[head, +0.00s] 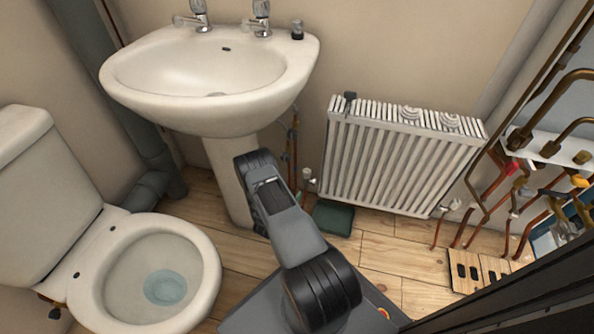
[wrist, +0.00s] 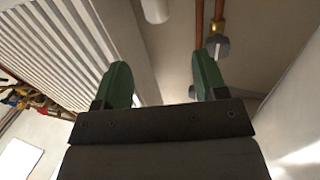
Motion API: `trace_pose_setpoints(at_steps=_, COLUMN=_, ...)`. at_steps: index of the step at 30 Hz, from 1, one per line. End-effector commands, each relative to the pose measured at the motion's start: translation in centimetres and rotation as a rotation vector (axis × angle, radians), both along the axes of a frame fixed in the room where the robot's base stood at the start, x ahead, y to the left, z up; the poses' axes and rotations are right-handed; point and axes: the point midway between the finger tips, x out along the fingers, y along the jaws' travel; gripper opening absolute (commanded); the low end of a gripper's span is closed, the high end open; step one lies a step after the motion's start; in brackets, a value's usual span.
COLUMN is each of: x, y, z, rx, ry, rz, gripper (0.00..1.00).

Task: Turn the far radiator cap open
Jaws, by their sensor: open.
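The white ribbed radiator (head: 395,160) hangs on the wall in the head view; its fins also fill the upper left of the wrist view (wrist: 65,45). A small white cap (head: 308,173) sits on a valve at its lower left. Another white cap (head: 455,204) is at its lower right. I cannot tell for sure which is the far one. A white rounded cap-like end (wrist: 155,11) shows at the top of the wrist view. My gripper (wrist: 162,77) is open, with two green fingers apart and nothing between them. In the head view my arm hides its fingers.
Copper pipes with a grey-handled valve (wrist: 217,46) lie beyond the right finger. The sink (head: 210,70) and its pedestal stand left of the radiator. A toilet (head: 150,270) is at left. A green box (head: 333,217) lies on the floor below the radiator. More pipework is at right.

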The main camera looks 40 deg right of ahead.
Motion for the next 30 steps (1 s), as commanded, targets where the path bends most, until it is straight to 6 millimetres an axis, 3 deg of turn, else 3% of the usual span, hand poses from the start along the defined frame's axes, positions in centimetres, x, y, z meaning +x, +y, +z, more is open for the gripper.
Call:
trace_pose_setpoints(at_steps=1, x=-0.5, y=-0.3, z=-0.8, rx=-0.014, ry=0.003, rz=-0.012, gripper=0.66)
trace_pose_setpoints(at_steps=6, x=-0.7, y=-2.3, z=-1.2, rx=-0.033, ry=0.004, rz=-0.031, gripper=0.66)
trace_pose_setpoints(at_steps=21, x=1.8, y=-11.0, z=-1.2, rx=-0.032, ry=0.004, rz=-0.031, gripper=0.66)
trace_pose_setpoints(at_steps=30, x=2.7, y=-13.3, z=-1.0, rx=-0.032, ry=0.005, rz=-0.026, gripper=0.66)
